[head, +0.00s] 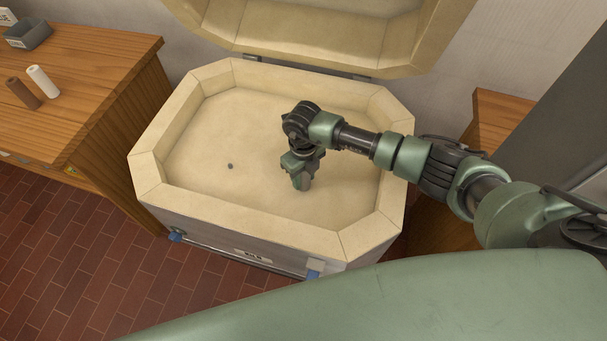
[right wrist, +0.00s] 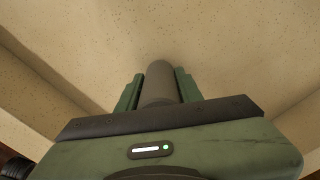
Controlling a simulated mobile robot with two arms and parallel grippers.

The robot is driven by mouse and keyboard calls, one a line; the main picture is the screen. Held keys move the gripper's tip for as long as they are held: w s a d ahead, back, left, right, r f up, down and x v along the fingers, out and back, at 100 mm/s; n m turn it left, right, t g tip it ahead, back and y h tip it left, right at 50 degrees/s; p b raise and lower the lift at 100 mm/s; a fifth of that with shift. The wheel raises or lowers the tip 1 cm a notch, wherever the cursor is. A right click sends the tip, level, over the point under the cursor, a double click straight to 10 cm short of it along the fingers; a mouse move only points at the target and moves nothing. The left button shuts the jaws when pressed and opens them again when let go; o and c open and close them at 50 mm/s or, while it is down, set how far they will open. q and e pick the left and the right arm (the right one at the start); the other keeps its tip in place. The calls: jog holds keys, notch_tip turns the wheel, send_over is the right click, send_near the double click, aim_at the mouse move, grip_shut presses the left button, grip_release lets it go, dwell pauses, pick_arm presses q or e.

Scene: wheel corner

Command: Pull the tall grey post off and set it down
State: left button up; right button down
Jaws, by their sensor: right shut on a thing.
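The tall grey post (right wrist: 158,84) shows in the right wrist view as a smooth grey cylinder between two green fingers. My right gripper (head: 301,180) is shut on it and points down inside the open cream kiln (head: 190,88), right of the middle of its floor. In the head view the fingers mostly hide the post. I cannot tell whether its lower end touches the kiln floor. My left gripper is not in view.
A small dark round spot (head: 230,166) marks the kiln floor left of the gripper; the floor around it is bare. The raised lid (head: 330,35) stands behind. A wooden bench (head: 85,75) at left holds a brown cylinder (head: 23,93), white cylinder (head: 43,81) and grey tray (head: 28,36).

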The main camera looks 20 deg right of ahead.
jog(key=shift+r+p, duration=1)
jog(key=shift+r, duration=0.55)
jog(key=shift+r, duration=0.1)
jog(key=shift+r+p, duration=1.55)
jog(key=shift+r, duration=0.35)
